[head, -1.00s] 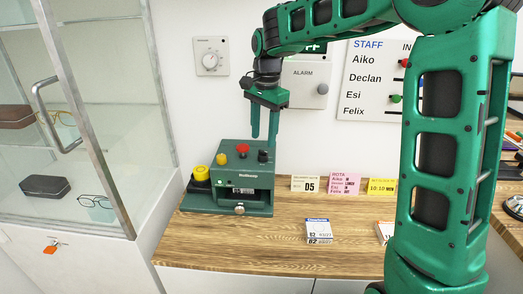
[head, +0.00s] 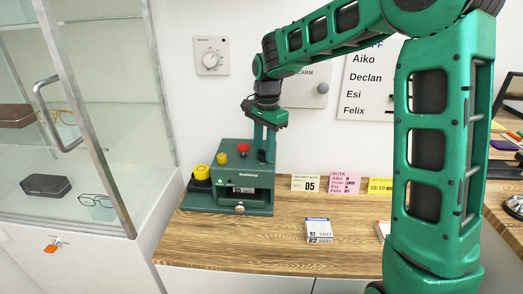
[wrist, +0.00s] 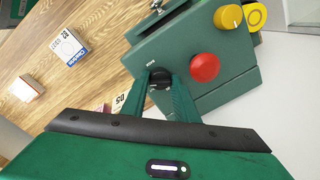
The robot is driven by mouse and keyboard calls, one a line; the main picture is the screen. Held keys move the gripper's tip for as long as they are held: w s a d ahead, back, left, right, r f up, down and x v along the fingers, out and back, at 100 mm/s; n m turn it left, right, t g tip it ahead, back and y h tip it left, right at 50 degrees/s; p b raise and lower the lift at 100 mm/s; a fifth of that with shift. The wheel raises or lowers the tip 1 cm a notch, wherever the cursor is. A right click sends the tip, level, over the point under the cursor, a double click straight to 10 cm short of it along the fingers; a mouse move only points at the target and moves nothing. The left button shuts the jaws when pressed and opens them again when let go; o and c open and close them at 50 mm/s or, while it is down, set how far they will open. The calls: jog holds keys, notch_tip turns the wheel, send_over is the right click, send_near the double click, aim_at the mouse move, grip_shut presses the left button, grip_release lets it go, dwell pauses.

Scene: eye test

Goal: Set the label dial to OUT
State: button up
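The label dial is a small black knob (wrist: 160,80) on the top of a green label machine (head: 222,203), at its right end. In the head view my gripper (head: 265,155) points down at this end, and its fingers largely hide the dial. In the wrist view my gripper (wrist: 161,76) has one finger on each side of the dial. I cannot tell whether the fingers press on it or stand slightly apart. The dial's pointer and position marks are hidden or too small to read, so its setting cannot be told.
A red button (wrist: 205,68) and a yellow knob (wrist: 228,17) sit on the machine's top beside the dial. A yellow button (head: 202,172) stands left of the machine. Cards (head: 305,184) stand behind on the wooden counter (head: 260,245), and a small box (head: 318,228) is in front.

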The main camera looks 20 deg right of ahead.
jog(key=shift+n, duration=0.3)
jog(key=n, duration=0.5)
jog(key=shift+w, duration=0.1)
jog(key=n, duration=0.5)
jog(key=shift+w+r+n, duration=0.15)
jog(key=shift+n, duration=0.15)
dwell(0.4)
jog(key=o, duration=0.9)
jog(key=shift+o, duration=0.5)
jog(key=shift+g, duration=0.3)
